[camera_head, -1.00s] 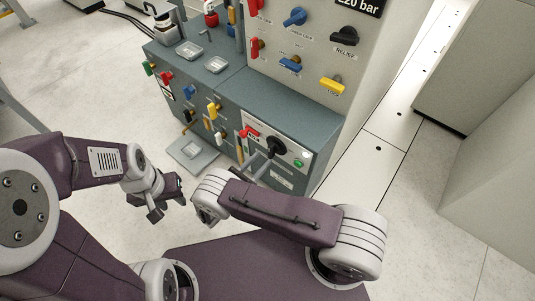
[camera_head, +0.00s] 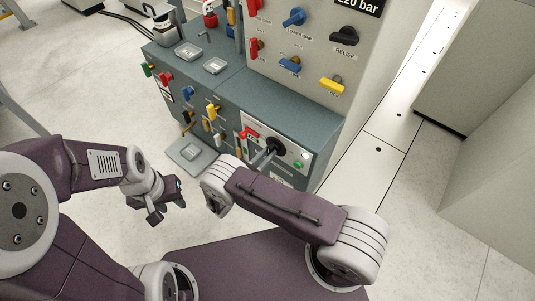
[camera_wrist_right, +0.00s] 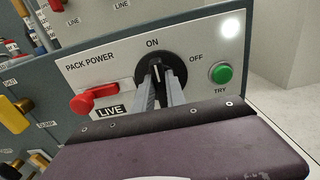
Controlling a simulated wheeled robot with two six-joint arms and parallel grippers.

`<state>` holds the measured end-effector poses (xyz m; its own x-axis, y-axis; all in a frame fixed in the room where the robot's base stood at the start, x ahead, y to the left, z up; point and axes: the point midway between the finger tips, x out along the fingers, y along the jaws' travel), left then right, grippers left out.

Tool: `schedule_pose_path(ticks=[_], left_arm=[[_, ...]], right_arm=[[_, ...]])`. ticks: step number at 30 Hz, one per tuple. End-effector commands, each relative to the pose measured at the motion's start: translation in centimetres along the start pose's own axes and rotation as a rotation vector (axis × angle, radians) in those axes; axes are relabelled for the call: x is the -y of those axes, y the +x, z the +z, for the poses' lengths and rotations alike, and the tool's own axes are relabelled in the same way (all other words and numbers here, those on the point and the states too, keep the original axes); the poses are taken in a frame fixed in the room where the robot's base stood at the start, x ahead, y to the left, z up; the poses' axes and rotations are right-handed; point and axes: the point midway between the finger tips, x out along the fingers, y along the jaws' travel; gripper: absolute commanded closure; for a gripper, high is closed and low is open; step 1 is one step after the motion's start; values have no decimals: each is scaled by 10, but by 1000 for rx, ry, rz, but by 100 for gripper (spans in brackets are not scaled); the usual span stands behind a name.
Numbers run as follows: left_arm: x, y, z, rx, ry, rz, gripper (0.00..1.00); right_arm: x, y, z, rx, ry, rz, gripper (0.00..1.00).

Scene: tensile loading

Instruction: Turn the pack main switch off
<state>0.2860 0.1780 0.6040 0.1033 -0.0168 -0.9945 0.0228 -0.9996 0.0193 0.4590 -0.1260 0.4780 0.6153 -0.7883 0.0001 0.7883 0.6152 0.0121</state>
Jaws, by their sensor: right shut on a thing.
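The pack main switch is a black rotary knob (camera_wrist_right: 157,70) on the PACK POWER panel. It shows in the head view as a black knob (camera_head: 276,147). Its white mark points up at ON; OFF is printed to its right. My right gripper (camera_wrist_right: 161,88) has one grey finger on each side of the knob's grip and is shut on it. In the head view its fingers (camera_head: 263,157) reach the knob from the lower left. My left gripper (camera_head: 166,202) is open and empty above the floor, away from the panel.
A red handle (camera_wrist_right: 95,99) with a LIVE label is left of the switch. A green TRY button (camera_wrist_right: 221,73) is to its right. Several coloured valve handles, including a yellow one (camera_head: 212,111), stick out from the cabinet's left front. A grey tray (camera_head: 190,153) lies below.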

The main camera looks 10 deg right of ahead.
Motion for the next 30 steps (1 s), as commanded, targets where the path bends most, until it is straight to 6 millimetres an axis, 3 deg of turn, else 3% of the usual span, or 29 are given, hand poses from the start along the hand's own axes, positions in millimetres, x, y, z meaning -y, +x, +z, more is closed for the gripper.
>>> schedule_pose_path(ticks=[8, 30], left_arm=[[0, -1, 0, 0, 0, 0, 64], [0, -8, -1, 0, 0, 0, 64]], right_arm=[[1, 0, 0, 0, 125, 0, 100], [6, 0, -3, -1, 812, 0, 100]])
